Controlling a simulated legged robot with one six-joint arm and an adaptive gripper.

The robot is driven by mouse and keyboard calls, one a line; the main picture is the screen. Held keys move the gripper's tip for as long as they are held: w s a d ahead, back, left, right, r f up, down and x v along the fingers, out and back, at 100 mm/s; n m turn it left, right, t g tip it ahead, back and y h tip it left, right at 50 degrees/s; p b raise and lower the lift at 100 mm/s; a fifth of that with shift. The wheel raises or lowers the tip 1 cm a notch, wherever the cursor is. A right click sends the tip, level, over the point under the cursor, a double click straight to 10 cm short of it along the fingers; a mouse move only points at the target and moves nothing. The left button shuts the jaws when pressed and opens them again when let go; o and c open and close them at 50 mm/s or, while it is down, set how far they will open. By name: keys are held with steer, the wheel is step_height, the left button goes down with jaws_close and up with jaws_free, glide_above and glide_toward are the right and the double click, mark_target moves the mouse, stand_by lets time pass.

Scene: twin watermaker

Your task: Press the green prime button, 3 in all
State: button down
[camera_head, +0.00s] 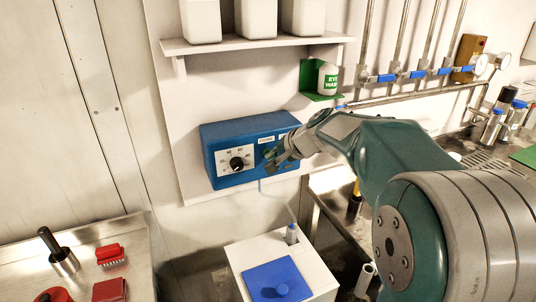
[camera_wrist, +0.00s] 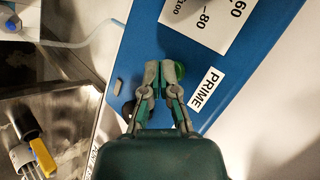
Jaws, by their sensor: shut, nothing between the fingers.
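The blue control box (camera_head: 225,136) is on the wall in the head view, with a dial and a PRIME label (camera_head: 265,140). The green prime button (camera_head: 270,152) shows small beside my gripper (camera_head: 275,163). In the wrist view the green button (camera_wrist: 180,71) lies just right of the tips of my gripper (camera_wrist: 160,66), partly hidden by the right finger. The PRIME label (camera_wrist: 207,89) is to its right. The fingers are shut and empty, close in front of the box's blue face. I cannot tell whether they touch the button or the box.
A dark round part (camera_wrist: 128,108) and a small grey piece (camera_wrist: 117,87) are left of the fingers. Above the box are a shelf (camera_head: 245,43) and an eyewash bottle (camera_head: 328,80). A white container with a blue lid (camera_head: 275,280) stands below. Blue-handled valves (camera_head: 417,74) are at the right.

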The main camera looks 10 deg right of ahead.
steer(key=shift+w, duration=0.15)
stand_by(0.4)
steer(key=shift+s+d, duration=0.2)
steer(key=shift+s, duration=0.7)
steer(key=shift+s, duration=0.1)
steer(key=s, duration=0.2)
steer(key=s+d, duration=0.1)
steer(key=s, duration=0.1)
steer(key=shift+s, duration=0.35)
